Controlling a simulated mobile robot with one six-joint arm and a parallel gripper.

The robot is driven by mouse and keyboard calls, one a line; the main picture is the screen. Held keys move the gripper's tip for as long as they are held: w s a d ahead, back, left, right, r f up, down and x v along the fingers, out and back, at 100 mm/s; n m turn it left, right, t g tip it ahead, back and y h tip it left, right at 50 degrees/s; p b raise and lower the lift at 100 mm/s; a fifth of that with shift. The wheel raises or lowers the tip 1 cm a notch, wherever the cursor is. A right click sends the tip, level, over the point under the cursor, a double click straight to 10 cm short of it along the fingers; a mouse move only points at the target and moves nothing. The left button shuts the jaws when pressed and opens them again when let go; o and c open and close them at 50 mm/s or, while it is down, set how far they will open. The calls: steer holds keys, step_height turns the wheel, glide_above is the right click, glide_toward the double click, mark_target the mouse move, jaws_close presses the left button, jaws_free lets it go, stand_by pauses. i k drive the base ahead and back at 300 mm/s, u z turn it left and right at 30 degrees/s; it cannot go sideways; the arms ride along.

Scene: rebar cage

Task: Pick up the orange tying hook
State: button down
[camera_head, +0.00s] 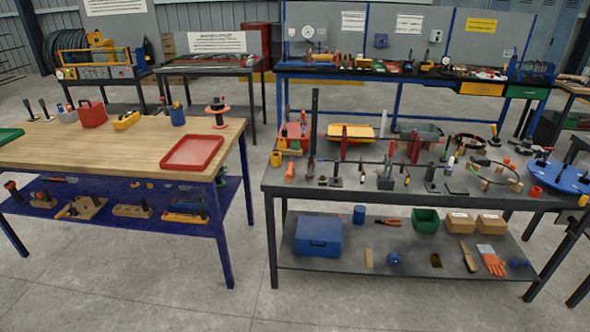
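I cannot clearly make out the orange tying hook; the tools are too small in this view to tell apart. Several small orange pieces show on the dark grey workbench (330,193) at the right. One is an upright orange piece (290,171) near its front left. Another is a small orange piece (506,161) toward the right, near a thin curved cable. A third is an orange-tipped piece (494,131) at the back right. My gripper is not in view.
A wooden-topped bench (90,160) with a red tray (193,152) stands at the left. A floor gap separates the benches. The grey bench's lower shelf holds a blue box (318,236), a green bin (425,220) and orange gloves (492,262). Thin rods stand and run across the grey bench.

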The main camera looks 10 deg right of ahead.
mark_target(290, 166)
steer(key=u, duration=0.05)
steer(key=i, duration=0.95)
steer(key=z, duration=0.05)
